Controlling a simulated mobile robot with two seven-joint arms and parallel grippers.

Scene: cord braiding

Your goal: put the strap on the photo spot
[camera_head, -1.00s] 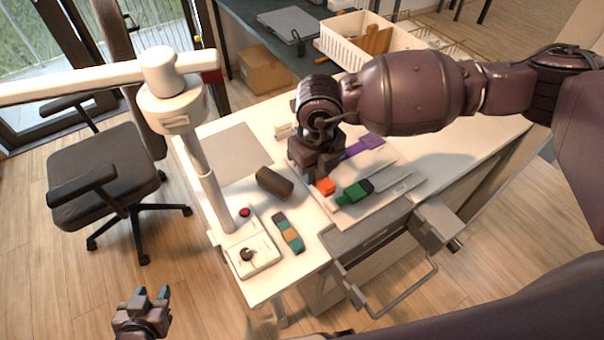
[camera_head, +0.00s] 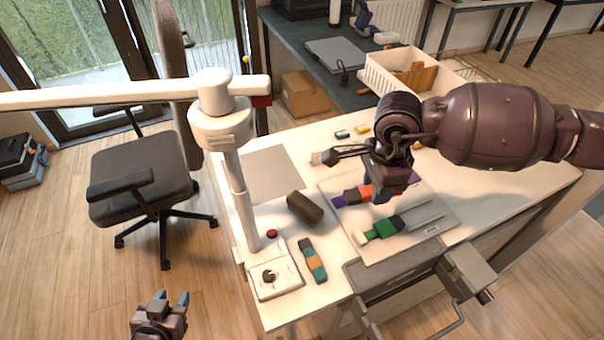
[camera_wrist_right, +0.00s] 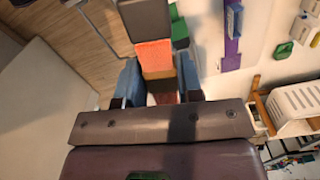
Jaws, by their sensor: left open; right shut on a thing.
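A flat grey square (camera_head: 272,172), which looks like the photo spot, lies left of the strap on the white table, bare. My left gripper (camera_head: 172,302) is open and empty, low over the floor in front of the table.
A white stand (camera_head: 240,190) with a long overhead arm rises beside the grey square. A dark brown roll (camera_head: 305,207) and a teal-and-orange strip (camera_head: 312,260) lie nearby. A green piece (camera_head: 382,229) lies on the board (camera_head: 440,213). A white basket (camera_head: 395,75) stands behind.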

